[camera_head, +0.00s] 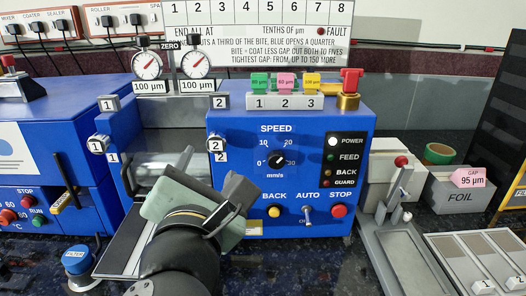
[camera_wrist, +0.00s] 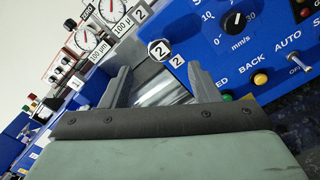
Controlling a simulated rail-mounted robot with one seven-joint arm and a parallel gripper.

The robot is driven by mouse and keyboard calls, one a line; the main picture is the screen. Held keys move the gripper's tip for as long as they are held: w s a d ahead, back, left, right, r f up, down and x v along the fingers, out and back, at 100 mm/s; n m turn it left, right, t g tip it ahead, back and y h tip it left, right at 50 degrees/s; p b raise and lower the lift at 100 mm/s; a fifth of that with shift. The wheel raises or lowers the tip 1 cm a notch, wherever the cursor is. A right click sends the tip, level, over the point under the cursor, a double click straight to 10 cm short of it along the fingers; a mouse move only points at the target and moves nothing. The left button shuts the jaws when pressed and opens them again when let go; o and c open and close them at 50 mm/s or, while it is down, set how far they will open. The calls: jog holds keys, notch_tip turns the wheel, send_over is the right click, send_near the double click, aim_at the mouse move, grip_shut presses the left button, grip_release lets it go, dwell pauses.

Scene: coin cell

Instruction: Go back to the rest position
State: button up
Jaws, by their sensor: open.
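My gripper (camera_wrist: 158,85) shows in the wrist view with its two grey fingers apart and nothing between them. In the head view my arm reaches up from the bottom middle, and my gripper (camera_head: 212,165) is in front of the blue machine (camera_head: 345,130), left of its speed panel. The metal rollers (camera_wrist: 165,88) of the machine lie beyond the fingers in the wrist view. In the head view my gripper hides part of the roller area and the lower left of the panel. I cannot tell whether the fingers touch the machine.
Two dial gauges (camera_head: 196,64) stand above the rollers. Another blue machine (camera_head: 50,130) is at left, with a blue FILTER cap (camera_head: 77,260) before it.

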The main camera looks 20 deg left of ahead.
jog(key=w+d+f+m+g+h+p, duration=0.2)
jog(key=w+d+m+h+p, duration=0.15)
jog(key=d, duration=0.35)
jog(key=w+d+f+m+g+h+p, duration=0.2)
jog(key=w+d+m+h, duration=0.1)
jog(key=d+m, duration=0.3)
jog(key=w+d+f+m+g+h+p, duration=0.2)
jog(key=w+d+m+h+p, duration=0.15)
jog(key=d, duration=0.45)
jog(key=s+d+f+m+g+y+p, duration=0.1)
jog(key=s+d+m+g+p, duration=0.4)
jog(key=m, duration=0.5)
jog(key=s+d+f+m+g+y+p, duration=0.2)
jog(key=s+d+m+g+p, duration=0.3)
jog(key=d+m, duration=0.4)
jog(key=shift+s+d+f+m, duration=0.15)
jog(key=shift+s+f+m, duration=0.35)
jog(key=shift+s+f, duration=0.25)
